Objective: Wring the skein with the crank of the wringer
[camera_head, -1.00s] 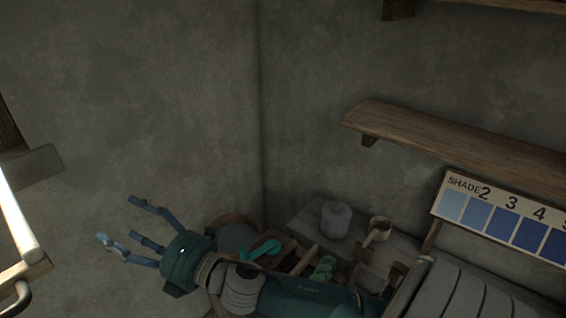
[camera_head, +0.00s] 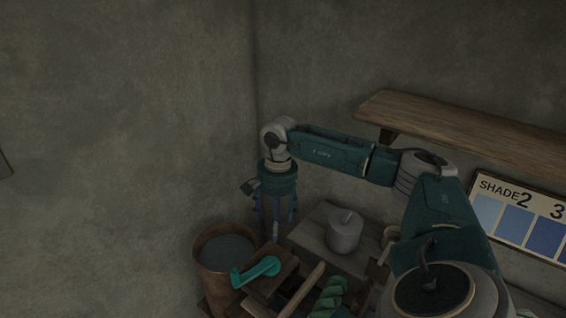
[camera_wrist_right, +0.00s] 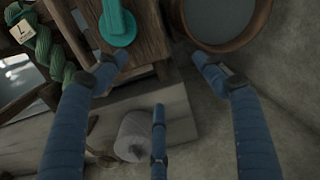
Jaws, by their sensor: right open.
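The teal crank (camera_head: 255,272) sits on the wooden wringer frame (camera_head: 272,285), in the low middle of the head view. It also shows at the top of the right wrist view (camera_wrist_right: 117,28). The twisted green skein (camera_head: 328,298) is to the right of the crank; in the wrist view the skein (camera_wrist_right: 47,48) bears a pale tag marked "L". My right gripper (camera_head: 275,225) points down, open and empty, above and behind the crank. Its spread fingers (camera_wrist_right: 160,78) appear apart from the crank. My left gripper is out of view.
A wooden tub (camera_head: 212,270) of dark liquid stands left of the crank. A grey lidded pot (camera_head: 344,232) sits on the bench behind. A wooden shelf (camera_head: 470,130) and a blue shade chart (camera_head: 520,215) are at right.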

